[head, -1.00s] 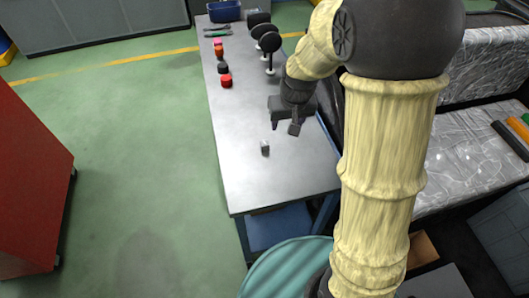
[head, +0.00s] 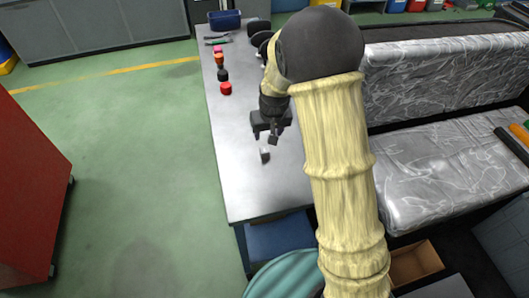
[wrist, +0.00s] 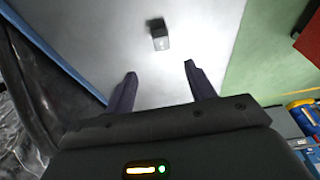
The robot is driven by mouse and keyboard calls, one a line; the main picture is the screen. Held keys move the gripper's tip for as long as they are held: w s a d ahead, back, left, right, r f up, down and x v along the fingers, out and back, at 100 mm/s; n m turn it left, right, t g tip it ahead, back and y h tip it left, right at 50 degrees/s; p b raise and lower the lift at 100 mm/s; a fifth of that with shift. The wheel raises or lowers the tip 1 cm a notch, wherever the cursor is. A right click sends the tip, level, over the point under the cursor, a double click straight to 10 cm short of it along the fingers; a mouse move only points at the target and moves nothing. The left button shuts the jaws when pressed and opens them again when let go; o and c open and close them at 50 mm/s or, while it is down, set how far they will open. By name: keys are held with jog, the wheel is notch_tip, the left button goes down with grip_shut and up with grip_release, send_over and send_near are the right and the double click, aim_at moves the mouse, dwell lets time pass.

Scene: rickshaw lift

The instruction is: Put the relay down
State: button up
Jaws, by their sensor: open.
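The relay, a small grey block with a dark side (head: 265,155), stands on the grey workbench top (head: 250,190). It also shows in the wrist view (wrist: 160,37), beyond my fingertips and roughly in line with the gap between them. My gripper (head: 272,137) is open and empty, just behind the relay in the head view and apart from it. In the wrist view both fingers of my gripper (wrist: 158,70) are spread with bare bench between them. My arm hides part of the bench's right side.
Red, black, orange and pink pieces (head: 225,88) line the bench's left edge. A blue bin (head: 224,20) stands at the far end. A plastic-wrapped seat (head: 440,165) is to the right. The bench around the relay is clear.

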send_over(265, 149)
jog(key=s, duration=0.2)
jog(key=x, duration=0.4)
jog(key=s+x, duration=0.1)
jog(key=x, duration=0.1)
jog(key=shift+s+d+f, duration=0.1)
jog(key=shift+d+f, duration=0.15)
jog(key=shift+d, duration=0.15)
jog(key=shift+p+x, duration=0.55)
jog(key=shift+x, duration=2.05)
jog(key=shift+s+a, duration=0.1)
jog(key=shift+a, duration=0.05)
jog(key=c, duration=1.1)
jog(key=shift+r, duration=0.1)
jog(key=shift+c, duration=0.3)
notch_tip(265, 149, up, 10)
jog(key=shift+b, duration=0.3)
